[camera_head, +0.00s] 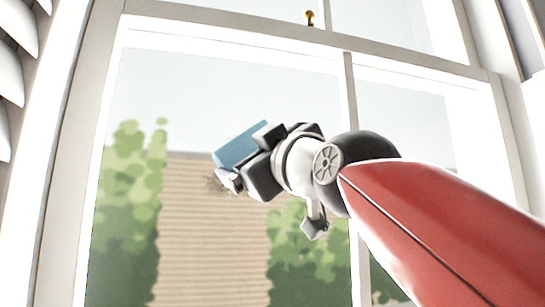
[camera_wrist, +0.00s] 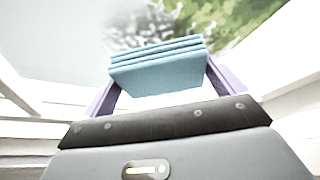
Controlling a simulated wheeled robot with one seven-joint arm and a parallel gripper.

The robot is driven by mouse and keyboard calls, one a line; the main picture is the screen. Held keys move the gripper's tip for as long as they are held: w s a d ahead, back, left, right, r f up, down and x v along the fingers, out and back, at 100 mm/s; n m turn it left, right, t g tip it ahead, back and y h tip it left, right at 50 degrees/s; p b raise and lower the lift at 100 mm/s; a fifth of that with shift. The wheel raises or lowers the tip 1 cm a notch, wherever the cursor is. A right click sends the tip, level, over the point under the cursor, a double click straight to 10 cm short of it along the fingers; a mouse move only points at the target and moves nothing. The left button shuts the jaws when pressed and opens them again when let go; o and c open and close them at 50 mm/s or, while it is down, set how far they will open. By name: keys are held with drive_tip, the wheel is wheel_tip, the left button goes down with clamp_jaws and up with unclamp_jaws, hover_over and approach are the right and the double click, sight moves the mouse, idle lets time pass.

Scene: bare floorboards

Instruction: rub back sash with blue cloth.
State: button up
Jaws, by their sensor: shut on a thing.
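The blue cloth (camera_wrist: 158,68) is a folded light-blue pad in the wrist view, held between the two purple fingers of my gripper (camera_wrist: 163,84). In the head view the cloth (camera_head: 240,144) tilts up to the right at the end of my gripper (camera_head: 232,168), in front of the window's large left pane. A window sash (camera_head: 232,32) with white rails and bars frames the panes; I cannot tell which sash is the back one. I cannot tell whether the cloth touches the glass.
A small brass latch (camera_head: 310,18) sits on the horizontal rail at the top. White shutter slats (camera_head: 14,50) stand at the left edge. A vertical bar (camera_head: 350,90) divides the panes. Blurred greenery and a tan sided wall show beyond the glass.

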drive_tip(key=shift+s+a+p, duration=0.3)
drive_tip(key=shift+a, duration=0.75)
drive_tip(key=shift+s+a+p, duration=0.25)
drive_tip(key=shift+a+p, duration=0.05)
drive_tip(key=shift+a, duration=0.8)
drive_tip(key=shift+s+a+p, duration=0.3)
drive_tip(key=shift+a, duration=0.75)
drive_tip(key=shift+s+a+f, duration=0.1)
drive_tip(key=shift+s+a, duration=0.1)
drive_tip(key=shift+a, duration=0.3)
drive_tip(key=shift+w+d+b, duration=0.25)
drive_tip(key=shift+d+b, duration=0.1)
drive_tip(key=shift+d, duration=0.55)
drive_tip(key=shift+w+d+b, duration=0.3)
drive_tip(key=shift+d+b, duration=0.05)
drive_tip(key=shift+d, duration=0.55)
drive_tip(key=shift+w+d+b, duration=0.25)
drive_tip(key=shift+d+b, duration=0.1)
drive_tip(key=shift+d, duration=0.55)
drive_tip(key=shift+w+d, duration=1.2)
drive_tip(key=shift+d, duration=3.1)
drive_tip(key=b, duration=0.2)
approach(199, 165)
drive_tip(key=shift+x, duration=2.95)
drive_tip(key=shift+d, duration=0.1)
